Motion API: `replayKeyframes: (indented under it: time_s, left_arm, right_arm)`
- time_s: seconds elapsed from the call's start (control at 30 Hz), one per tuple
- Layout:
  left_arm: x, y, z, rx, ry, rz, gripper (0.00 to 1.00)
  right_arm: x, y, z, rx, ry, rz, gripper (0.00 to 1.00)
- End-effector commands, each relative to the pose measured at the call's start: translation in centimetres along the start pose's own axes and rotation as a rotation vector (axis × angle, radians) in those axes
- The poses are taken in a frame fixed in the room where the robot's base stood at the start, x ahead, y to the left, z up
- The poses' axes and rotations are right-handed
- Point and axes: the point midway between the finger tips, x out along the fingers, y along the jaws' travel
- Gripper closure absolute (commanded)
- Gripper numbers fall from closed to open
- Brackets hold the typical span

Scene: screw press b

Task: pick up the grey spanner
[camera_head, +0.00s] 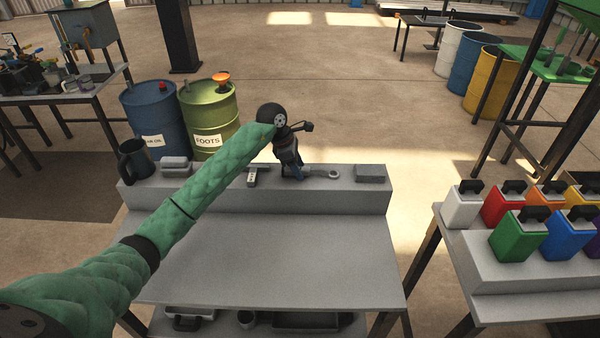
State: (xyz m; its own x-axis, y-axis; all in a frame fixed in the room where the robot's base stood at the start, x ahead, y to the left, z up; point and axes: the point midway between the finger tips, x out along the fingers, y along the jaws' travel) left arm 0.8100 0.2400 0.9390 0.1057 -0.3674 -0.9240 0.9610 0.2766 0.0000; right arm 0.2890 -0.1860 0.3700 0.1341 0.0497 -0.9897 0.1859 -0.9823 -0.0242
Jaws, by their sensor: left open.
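The grey spanner (332,174) lies on the raised back ledge of the grey workbench. Its ring end shows just right of my left gripper, and its other end is hidden behind the gripper. My left arm, in a green padded sleeve, reaches from the lower left to the ledge. My left gripper (292,172) points down at the ledge, beside the spanner, and is open. I cannot tell whether its fingers touch the spanner. My right gripper is not in view.
On the ledge (340,200) are a dark mug (133,158), grey blocks (370,173) and a small labelled item (252,177). The lower benchtop (270,260) is bare. Blue (155,118) and olive (208,112) drums stand behind. Coloured containers (518,236) fill a table at right.

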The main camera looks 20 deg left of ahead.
Motion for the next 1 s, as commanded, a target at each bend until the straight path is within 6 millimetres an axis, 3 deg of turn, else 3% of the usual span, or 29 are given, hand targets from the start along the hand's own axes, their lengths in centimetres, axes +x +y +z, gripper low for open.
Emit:
replayKeyframes:
  time_s: [0.83, 1.0]
  left_arm:
    - [0.31, -0.01, -0.12, 0.000, 0.000, 0.000, 0.50]
    - [0.31, -0.01, -0.13, 0.000, 0.000, 0.000, 0.81]
  right_arm:
    - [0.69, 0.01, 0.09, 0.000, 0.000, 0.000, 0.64]
    - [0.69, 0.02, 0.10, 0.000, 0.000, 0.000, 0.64]
